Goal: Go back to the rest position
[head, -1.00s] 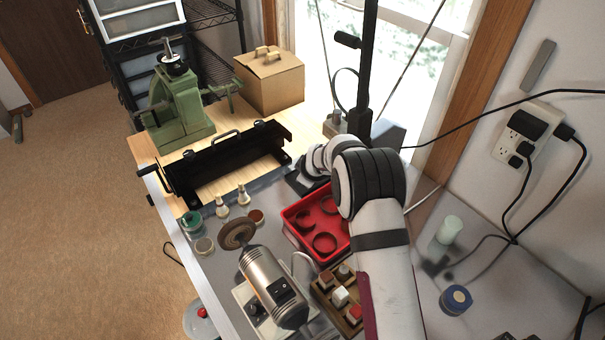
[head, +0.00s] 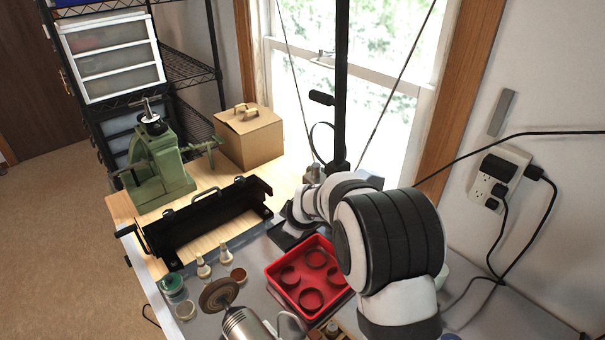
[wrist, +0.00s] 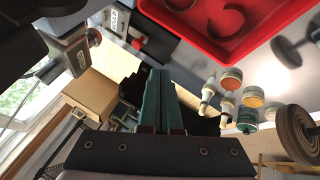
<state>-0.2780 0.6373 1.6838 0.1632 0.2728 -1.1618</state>
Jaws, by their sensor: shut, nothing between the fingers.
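My gripper (wrist: 158,75) shows in the wrist view as two dark green fingers lying side by side. They are shut with nothing between them. In the head view my white and black arm reaches from the bench toward the camera, with its large joint at the right of the middle. The gripper itself is out of sight there. In the wrist view the fingers point toward a black metal bender and a cardboard box (wrist: 92,92), and appear clear of both.
A red tray (head: 313,278) with several dark rings lies beside my arm. A bench grinder (head: 243,325) with a brown wheel (head: 219,294), small bottles and jars stand left of it. The black bender (head: 205,222), green press (head: 160,172) and cardboard box (head: 249,137) stand farther back. Cables hang at right.

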